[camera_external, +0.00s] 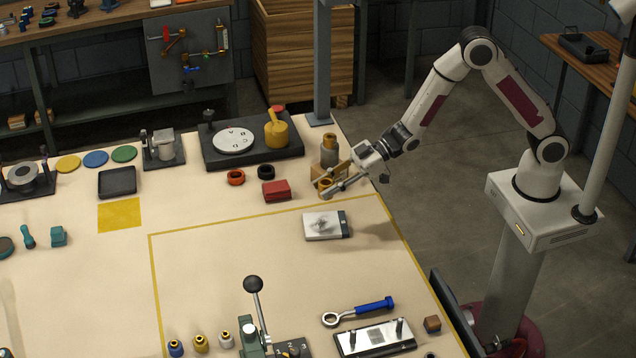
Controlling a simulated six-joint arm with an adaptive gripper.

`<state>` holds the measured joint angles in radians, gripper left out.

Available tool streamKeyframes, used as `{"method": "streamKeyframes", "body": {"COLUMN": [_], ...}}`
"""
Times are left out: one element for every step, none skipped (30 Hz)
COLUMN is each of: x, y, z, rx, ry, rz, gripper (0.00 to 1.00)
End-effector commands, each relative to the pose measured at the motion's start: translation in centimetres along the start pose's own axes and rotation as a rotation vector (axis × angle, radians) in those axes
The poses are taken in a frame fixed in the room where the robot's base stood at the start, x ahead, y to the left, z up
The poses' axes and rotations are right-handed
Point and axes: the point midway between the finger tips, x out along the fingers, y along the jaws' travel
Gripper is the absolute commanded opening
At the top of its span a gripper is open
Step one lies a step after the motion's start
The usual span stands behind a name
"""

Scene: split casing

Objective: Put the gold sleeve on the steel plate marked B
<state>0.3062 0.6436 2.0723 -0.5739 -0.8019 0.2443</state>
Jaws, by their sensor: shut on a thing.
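My gripper (330,182) is at the right of the table, its two fingers pointing left and closed around a small gold sleeve (325,186). The sleeve is partly hidden by the fingers. It shows just in front of a brass-coloured block with a grey cylinder (329,156); I cannot tell the gap between them. A steel plate (314,228) with a dark right end lies below the gripper in the picture, with a dark smudge or reflection on it. Another steel plate (374,339) with two upright pins lies at the front right. No letter B is readable on either plate.
A red block (276,190), an orange ring (236,178) and a black ring (266,172) lie left of the gripper. A dark base (255,154) with a lettered white disc stands behind. A black-knobbed lever (254,285) rises at the front. The middle of the yellow-outlined area is mostly clear.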

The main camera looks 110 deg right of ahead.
Motion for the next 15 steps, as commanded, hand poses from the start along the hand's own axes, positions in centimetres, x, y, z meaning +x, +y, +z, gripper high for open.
{"method": "streamKeyframes", "body": {"x": [0.0,0.0,0.0,0.1,0.1,0.1,0.2,0.3,0.4,0.5,0.6,0.8,0.9,1.1,1.3], "y": [0.0,0.0,0.0,0.0,0.0,0.0,0.0,0.0,0.0,0.0,0.0,0.0,0.0,0.0,0.0], "z": [-0.1,-0.1,0.0,0.0,0.1,0.3,0.4,0.6,0.9,1.1,1.4,1.9,2.2,2.5,3.0], "rx": [0.000,0.000,0.000,0.000,0.000,0.000,0.000,0.001,0.001,0.002,0.002,0.002,0.002,0.002,0.002], "ry": [0.001,0.001,0.001,0.001,0.001,0.000,0.000,-0.001,0.000,0.000,0.000,-0.001,-0.002,-0.002,-0.001], "rz": [0.000,0.000,0.000,0.000,0.000,0.000,-0.001,-0.001,-0.001,-0.001,-0.001,-0.001,0.000,0.000,-0.001], "gripper": [0.03,0.03,0.03,0.03,0.03,0.03,0.03,0.03,0.03,0.03,0.03,0.03,0.03,0.03,0.03]}}
